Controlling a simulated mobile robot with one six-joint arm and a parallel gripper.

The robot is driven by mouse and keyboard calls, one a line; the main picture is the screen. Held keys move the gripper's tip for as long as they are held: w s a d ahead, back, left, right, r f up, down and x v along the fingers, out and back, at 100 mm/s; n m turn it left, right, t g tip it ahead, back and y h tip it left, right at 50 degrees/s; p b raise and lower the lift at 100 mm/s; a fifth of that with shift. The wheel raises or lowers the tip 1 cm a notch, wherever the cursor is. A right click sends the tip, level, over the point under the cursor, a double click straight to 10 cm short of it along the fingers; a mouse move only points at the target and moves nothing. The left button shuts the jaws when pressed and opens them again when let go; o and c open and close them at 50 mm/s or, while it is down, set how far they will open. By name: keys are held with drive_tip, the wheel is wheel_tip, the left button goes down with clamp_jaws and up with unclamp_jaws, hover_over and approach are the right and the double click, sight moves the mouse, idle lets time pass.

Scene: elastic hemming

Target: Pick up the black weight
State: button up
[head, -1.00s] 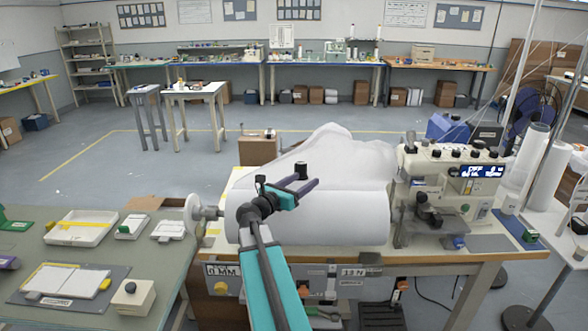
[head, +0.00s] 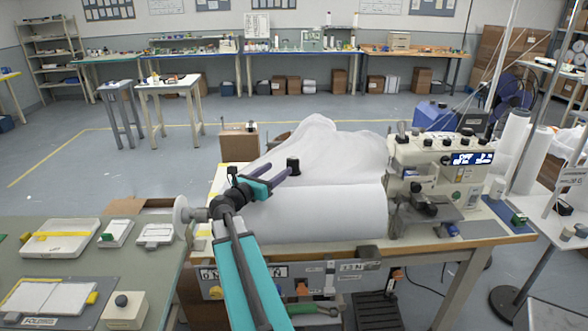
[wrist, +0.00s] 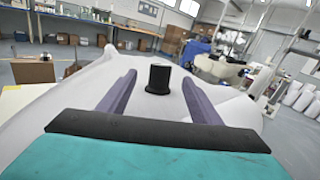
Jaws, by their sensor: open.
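The black weight (head: 293,166) is a small dark cylinder with a wider base. It stands upright on the white fabric (head: 320,212) spread over the sewing table. My gripper (head: 283,177) is open, its two purple fingers pointing toward the weight. In the wrist view, the weight (wrist: 158,79) stands ahead, between the lines of the open fingers (wrist: 158,88) and near the level of their tips. I cannot tell whether either finger touches it. Nothing is held.
A sewing machine (head: 438,175) stands to the right of the fabric. A green-grey table (head: 60,265) with trays and a white box (head: 122,310) is at the left. A cardboard box (head: 239,144) stands behind the fabric.

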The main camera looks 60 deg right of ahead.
sight(289, 161)
drive_tip(key=shift+d, duration=0.2)
drive_tip(key=shift+s+d+p, duration=0.15)
drive_tip(key=shift+d+p, duration=0.45)
drive_tip(key=shift+d, duration=1.55)
drive_tip(key=shift+s+d+p, duration=0.1)
drive_tip(key=shift+d+p, duration=0.5)
drive_tip(key=shift+d, duration=1.55)
drive_tip(key=shift+d+r+p, duration=0.15)
drive_tip(key=shift+d+p, duration=0.6)
drive_tip(key=shift+d, duration=0.2)
drive_tip(key=shift+s+d+f+p, duration=0.1)
drive_tip(key=shift+d+p, duration=0.25)
drive_tip(key=shift+d, duration=0.5)
drive_tip(key=shift+s+d+f+p, duration=0.1)
drive_tip(key=shift+d+p, duration=0.2)
drive_tip(key=shift+d, duration=0.5)
drive_tip(key=c, duration=1.4)
drive_tip(key=shift+r, duration=0.15)
drive_tip(key=shift+r+b, duration=1.25)
drive_tip(key=shift+r, duration=3.65)
